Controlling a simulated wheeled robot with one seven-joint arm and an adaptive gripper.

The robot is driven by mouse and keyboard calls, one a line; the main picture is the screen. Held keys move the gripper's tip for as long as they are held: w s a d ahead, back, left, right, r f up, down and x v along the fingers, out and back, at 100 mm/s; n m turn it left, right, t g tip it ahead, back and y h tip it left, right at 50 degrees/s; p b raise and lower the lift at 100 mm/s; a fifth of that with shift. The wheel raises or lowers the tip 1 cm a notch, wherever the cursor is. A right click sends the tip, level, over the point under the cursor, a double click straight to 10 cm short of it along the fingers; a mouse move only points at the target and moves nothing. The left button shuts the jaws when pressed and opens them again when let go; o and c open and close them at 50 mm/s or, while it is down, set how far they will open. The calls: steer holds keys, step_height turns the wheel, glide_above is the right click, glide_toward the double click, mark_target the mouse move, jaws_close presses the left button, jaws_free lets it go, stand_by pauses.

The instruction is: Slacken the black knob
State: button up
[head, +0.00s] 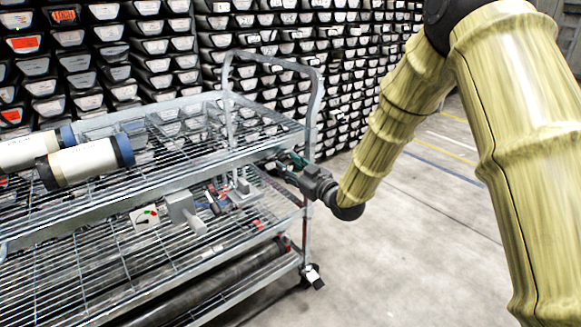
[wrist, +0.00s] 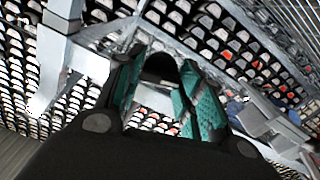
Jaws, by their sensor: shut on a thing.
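My gripper (head: 285,163) reaches in from the right to the near end of the wire cart, between its upper and lower shelves. In the wrist view, my gripper's teal-padded fingers (wrist: 162,90) are closed around a dark, rounded thing, which looks like the black knob (wrist: 160,68). The knob sits between the pads, against a pale metal part. In the head view the knob cannot be made out behind the fingers. Its thread and how tight it sits are not visible.
The wire cart's upper shelf (head: 165,168) is just above my gripper, and its upright handle (head: 314,105) is close by. White tubes with blue ends (head: 85,163) lie on top. Racks of core trays fill the back; the right floor is clear.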

stand_by(0.3)
steer(key=o, duration=1)
steer(key=shift+d, duration=0.1)
steer(key=v, duration=1.2)
steer(key=shift+f, duration=0.1)
